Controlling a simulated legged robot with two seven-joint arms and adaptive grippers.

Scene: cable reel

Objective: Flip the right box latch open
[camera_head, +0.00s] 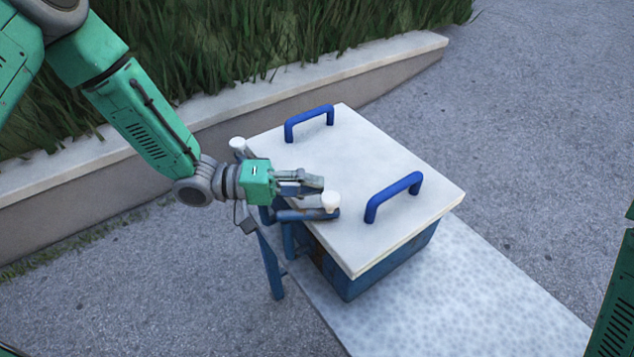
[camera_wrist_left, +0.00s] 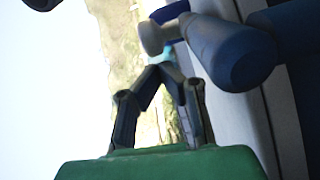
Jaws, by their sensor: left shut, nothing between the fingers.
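The box (camera_head: 375,265) is blue with a white lid (camera_head: 360,160). A latch with a blue arm (camera_head: 300,215) and a white knob (camera_head: 331,201) lies at the lid's left edge, the right one of two knobbed parts. In the left wrist view its blue arm (camera_wrist_left: 235,55) and pale knob (camera_wrist_left: 155,38) show close up. My left gripper (camera_head: 318,183) is shut and empty, just behind the knob and low over the lid edge. Its fingertips (camera_wrist_left: 165,72) come together beside the knob; I cannot tell whether they touch. My right gripper is out of view.
Two blue handles (camera_head: 310,118) (camera_head: 393,192) stand up from the lid. Another white knob (camera_head: 237,143) is at the box's far left corner. The box sits on a pale bench (camera_head: 470,285) with free room at the front right. A low wall (camera_head: 210,125) runs behind.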

